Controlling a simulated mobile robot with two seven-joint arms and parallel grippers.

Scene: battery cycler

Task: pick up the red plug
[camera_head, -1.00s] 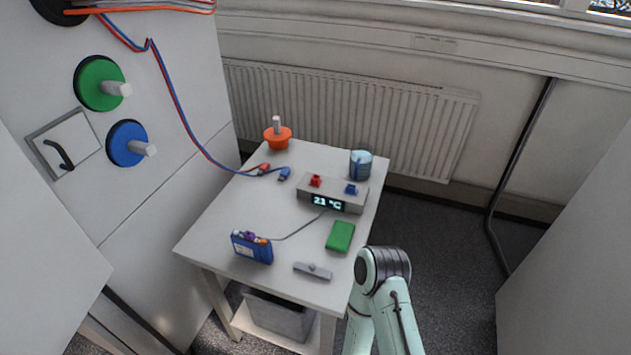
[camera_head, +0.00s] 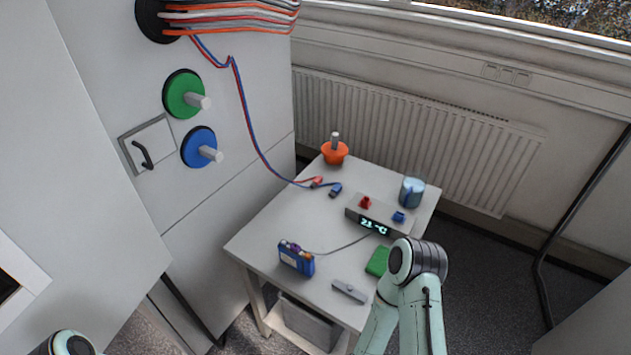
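The red plug (camera_head: 317,182) lies on the far left part of the white table (camera_head: 262,232), at the end of a red cable that hangs from the wall panel. The blue plug (camera_head: 335,190) lies just to its right on a blue cable. My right arm reaches up at the lower right, in front of the table, but its gripper does not show. Only a small part of my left arm shows at the bottom left edge. Neither gripper is near the red plug in this view.
A grey display box (camera_head: 378,217) with red and blue sockets, a blue battery pack (camera_head: 296,258), a green block (camera_head: 378,261), a grey bar (camera_head: 349,291), a blue cylinder (camera_head: 411,192) and an orange knobbed piece (camera_head: 334,150) stand on the table. The middle-left tabletop is clear.

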